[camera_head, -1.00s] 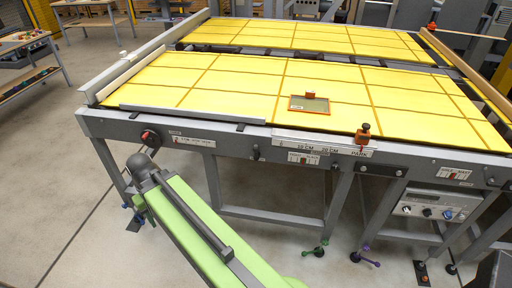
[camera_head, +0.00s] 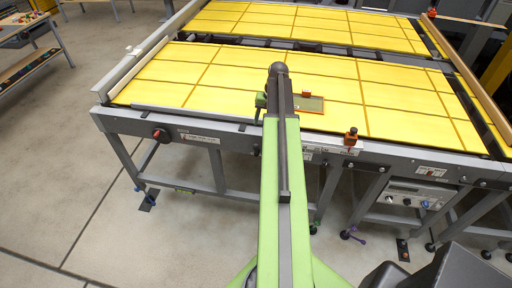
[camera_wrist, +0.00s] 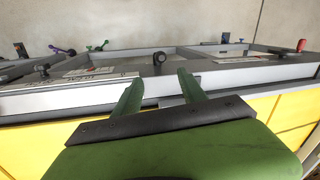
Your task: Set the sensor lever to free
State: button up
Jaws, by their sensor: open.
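A small black knob or lever (camera_head: 256,150) sits on the front face of the grey table frame, just left of my arm. In the wrist view, a black knob (camera_wrist: 160,57) shows on the frame beyond and between my fingertips. I cannot read its label, so I cannot tell whether it is the sensor lever or how it is set. My gripper (camera_wrist: 159,77) is open and empty, its two green fingers apart and clear of the knob. In the head view my gripper (camera_head: 260,106) is over the table's front edge, partly hidden by my wrist.
A red-and-black rotary knob (camera_head: 160,135) is on the frame at left. An orange clamp with a black knob (camera_head: 351,138) stands on the front rail at right. A framed orange plate (camera_head: 310,104) lies on the yellow table top (camera_head: 215,75). A control box (camera_head: 418,195) hangs below.

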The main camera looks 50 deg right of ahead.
aim_at(257, 145)
jog(key=f+b, duration=0.5)
jog(key=w+a+f+b, duration=0.1)
jog(key=f+b, duration=0.4)
jog(key=f, duration=0.1)
jog(key=w+a+f+b, duration=0.1)
jog(key=f+b, duration=0.4)
jog(key=b, duration=0.1)
jog(key=shift+w+a+f, duration=0.1)
jog(key=shift+w+f, duration=0.05)
jog(key=shift+f, duration=0.15)
jog(key=shift+r, duration=0.1)
grip_shut()
